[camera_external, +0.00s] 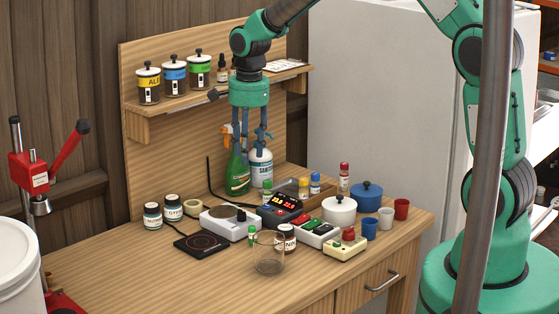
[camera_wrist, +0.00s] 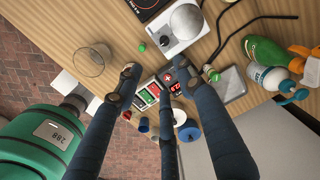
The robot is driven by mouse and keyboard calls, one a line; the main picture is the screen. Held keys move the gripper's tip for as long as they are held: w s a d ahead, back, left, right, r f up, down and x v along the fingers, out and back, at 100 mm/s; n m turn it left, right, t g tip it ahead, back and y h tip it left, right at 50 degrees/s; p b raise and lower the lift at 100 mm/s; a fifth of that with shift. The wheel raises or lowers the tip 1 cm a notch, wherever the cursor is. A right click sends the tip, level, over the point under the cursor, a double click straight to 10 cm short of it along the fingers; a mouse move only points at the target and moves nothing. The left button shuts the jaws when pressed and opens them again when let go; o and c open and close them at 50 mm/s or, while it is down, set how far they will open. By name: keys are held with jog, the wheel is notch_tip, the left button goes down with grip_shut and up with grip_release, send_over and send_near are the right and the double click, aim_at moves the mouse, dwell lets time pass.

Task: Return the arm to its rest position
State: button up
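My green arm (camera_external: 512,130) stands at the right and reaches across the top of the external view. My gripper (camera_external: 250,146) hangs pointing down above the back of the wooden table (camera_external: 105,268), in front of the backboard. In the wrist view its blue-grey fingers (camera_wrist: 168,80) are spread apart with nothing between them. In the external view the fingers overlap the green spray bottle (camera_external: 238,172) and the white bottle (camera_external: 261,167); the wrist view shows both bottles off to the side, apart from the fingers.
The shelf (camera_external: 212,98) with lidded jars (camera_external: 174,76) is close behind my gripper. Below are a scale (camera_external: 229,221), a display unit (camera_external: 281,207), a white pot (camera_external: 339,210), a blue pot (camera_external: 367,196) and a glass beaker (camera_external: 268,254). The table's front left is clear.

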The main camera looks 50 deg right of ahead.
jog(key=s+d+r+n+t+b, duration=0.1)
jog(key=s+r+n+t+b, duration=0.15)
jog(key=s+r+n, duration=1.1)
jog(key=s+r+n+t+b, duration=0.1)
jog(key=s+r, duration=0.1)
jog(key=s, duration=1.1)
jog(key=s+r+n+t, duration=0.1)
jog(key=s+r+n, duration=0.1)
jog(key=s, duration=1.1)
jog(key=shift+s+d+r+b, duration=0.3)
jog(key=shift+d+r+b, duration=0.1)
jog(key=shift+r, duration=0.3)
